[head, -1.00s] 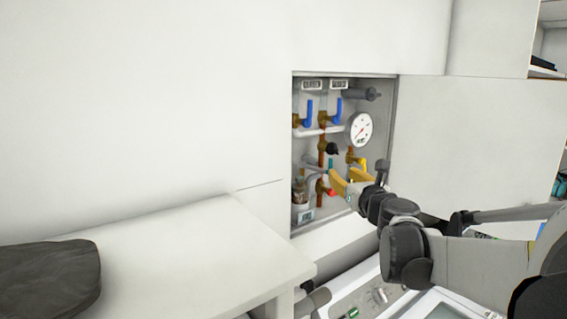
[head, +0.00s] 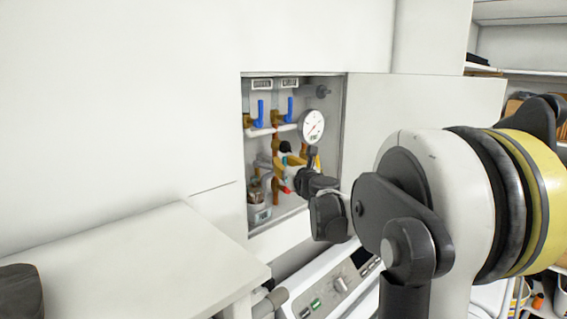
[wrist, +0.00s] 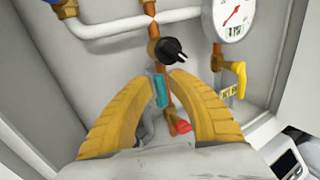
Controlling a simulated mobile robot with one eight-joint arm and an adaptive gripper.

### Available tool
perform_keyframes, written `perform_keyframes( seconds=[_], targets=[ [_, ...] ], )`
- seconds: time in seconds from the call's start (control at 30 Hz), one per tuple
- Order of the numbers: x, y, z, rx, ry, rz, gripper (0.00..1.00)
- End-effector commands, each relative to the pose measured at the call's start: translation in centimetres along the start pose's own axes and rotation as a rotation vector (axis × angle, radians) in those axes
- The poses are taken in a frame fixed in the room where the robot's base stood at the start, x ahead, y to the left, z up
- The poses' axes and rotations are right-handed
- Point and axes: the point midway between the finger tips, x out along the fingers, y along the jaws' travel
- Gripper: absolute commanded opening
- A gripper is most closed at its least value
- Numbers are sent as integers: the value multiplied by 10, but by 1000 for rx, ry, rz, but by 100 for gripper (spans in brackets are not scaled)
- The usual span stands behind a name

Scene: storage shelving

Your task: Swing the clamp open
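An open wall cabinet (head: 340,130) holds copper and grey pipes with valves. No part can be clearly identified as the clamp. In the wrist view, a small teal piece (wrist: 161,91) and a red handle (wrist: 183,127) sit on the vertical copper pipe, with a grey fitting partly hidden behind my fingers. My gripper (wrist: 161,78) has its two yellow fingers apart, one on each side of the pipe and teal piece. I see a gap at the tips; contact lower down cannot be told. In the head view my gripper (head: 286,160) is inside the cabinet, partly hidden by my wrist.
A black knob (wrist: 172,50) is just above my fingertips. A round gauge (head: 311,127) and a yellow handle (wrist: 237,76) are to the right. Blue-handled valves (head: 260,111) are above. A white counter (head: 130,265) and a control panel (head: 335,285) lie below.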

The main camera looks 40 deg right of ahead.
Motion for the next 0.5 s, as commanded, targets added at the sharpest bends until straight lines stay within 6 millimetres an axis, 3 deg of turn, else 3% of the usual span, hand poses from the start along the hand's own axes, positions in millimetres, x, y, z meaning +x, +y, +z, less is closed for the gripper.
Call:
perform_keyframes(
  seconds=[0.5],
  targets=[
    [9, -12, 0, 0, 0, -1, 0]
  ],
)
